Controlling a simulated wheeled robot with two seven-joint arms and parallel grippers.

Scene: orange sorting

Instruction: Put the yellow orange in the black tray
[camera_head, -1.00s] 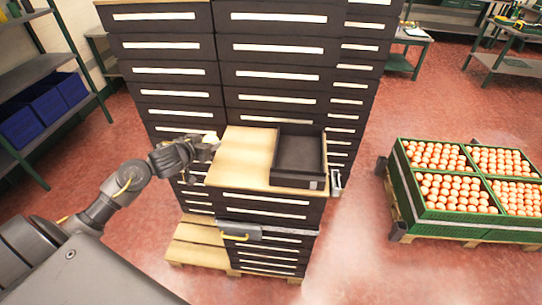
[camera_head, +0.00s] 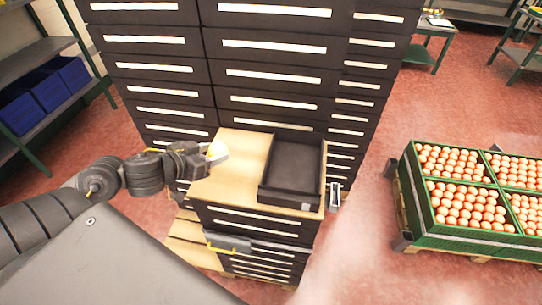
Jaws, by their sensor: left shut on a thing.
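The black tray (camera_head: 283,193) lies on the right part of the light wooden cabinet top (camera_head: 228,190) and looks empty. My left gripper (camera_head: 216,154) is over the left back part of the wooden top, to the left of the tray. It is shut on the yellow orange (camera_head: 217,149), a small pale yellow round thing partly hidden by the fingers. My right gripper is not in view.
Tall dark drawer cabinets (camera_head: 268,72) stand right behind the wooden top. Green crates of orange-coloured round items (camera_head: 456,200) stand on the floor at the right. A shelf with blue bins (camera_head: 45,98) is at the left. Bare wood lies between gripper and tray.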

